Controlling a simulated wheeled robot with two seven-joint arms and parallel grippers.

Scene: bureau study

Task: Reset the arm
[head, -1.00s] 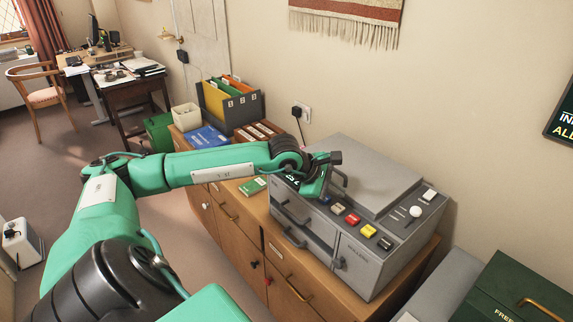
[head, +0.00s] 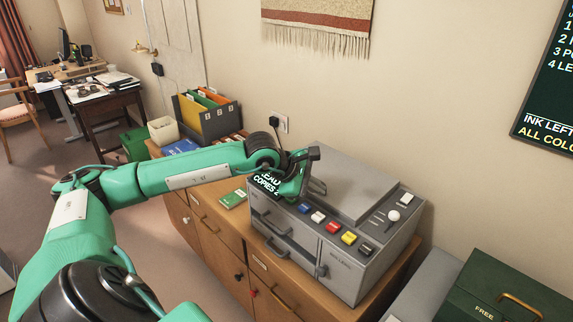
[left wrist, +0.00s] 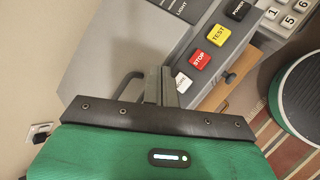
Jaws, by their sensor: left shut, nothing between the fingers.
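My left arm reaches in from the left in the head view. Its gripper (head: 318,187) is over the back left part of the grey copying machine (head: 347,265), beside its flat lid. The left wrist view shows the two fingers (left wrist: 160,86) together with nothing between them, above the machine's left end. A row of buttons runs along the machine's front edge, among them a red STOP button (left wrist: 200,60) and a yellow TEST button (left wrist: 218,35). A dark display (head: 266,186) reading "COPIES 2" is partly hidden by my gripper. My right gripper is in neither view.
The machine stands on a wooden cabinet (head: 232,263) against the wall. A dark green chest (head: 490,290) is at the right. A wall board (head: 545,110) hangs above.

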